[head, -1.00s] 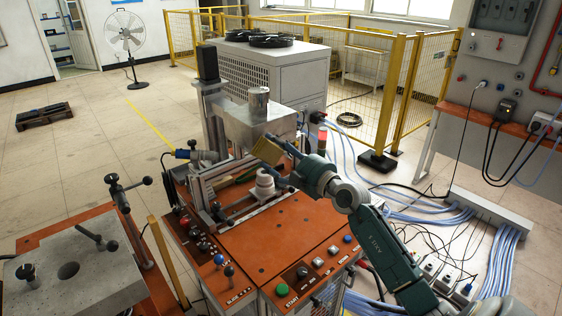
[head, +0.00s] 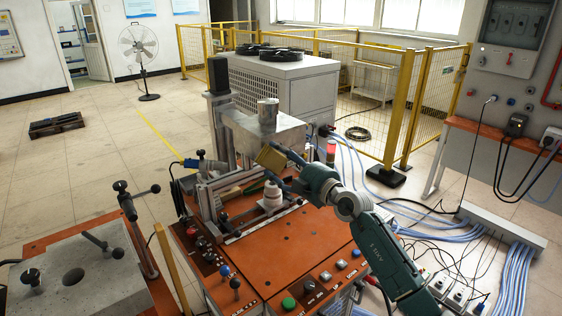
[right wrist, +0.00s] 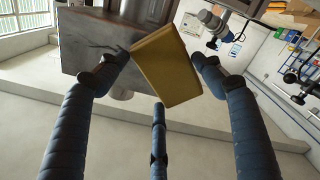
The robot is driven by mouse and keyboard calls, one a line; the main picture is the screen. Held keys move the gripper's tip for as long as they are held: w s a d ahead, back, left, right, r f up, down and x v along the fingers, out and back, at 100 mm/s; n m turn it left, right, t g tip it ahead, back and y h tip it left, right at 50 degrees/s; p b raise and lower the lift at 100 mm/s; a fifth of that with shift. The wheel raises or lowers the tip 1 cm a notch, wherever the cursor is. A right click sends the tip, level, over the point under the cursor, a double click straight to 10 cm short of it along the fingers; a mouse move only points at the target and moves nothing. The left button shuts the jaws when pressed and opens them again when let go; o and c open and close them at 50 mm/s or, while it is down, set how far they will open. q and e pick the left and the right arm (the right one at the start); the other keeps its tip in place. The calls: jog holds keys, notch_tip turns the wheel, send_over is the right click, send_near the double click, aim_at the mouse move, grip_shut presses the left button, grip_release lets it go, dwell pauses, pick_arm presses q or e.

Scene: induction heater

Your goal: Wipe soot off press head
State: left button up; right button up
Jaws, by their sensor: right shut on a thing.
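The press head is a grey metal block (head: 238,124) with a short metal cylinder (head: 267,116) on top, on the press at the centre of the head view. In the right wrist view the block (right wrist: 85,38) shows at the upper left, with dark smears on its face. My right gripper (head: 274,160) is shut on a yellow-brown sponge-like pad (right wrist: 167,65), which sits tilted between the fingers. The pad (head: 268,157) is at the lower front of the block; I cannot tell whether it touches. My left gripper is not in view.
A white stacked round part (head: 271,195) stands on the orange press table (head: 275,245) below my gripper. A grey-topped table (head: 110,275) with lever handles is at the left. Blue cables and sockets (head: 500,235) lie on the floor at the right.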

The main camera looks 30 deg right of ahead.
jog(key=shift+w+a, duration=0.1)
jog(key=shift+w, duration=0.8)
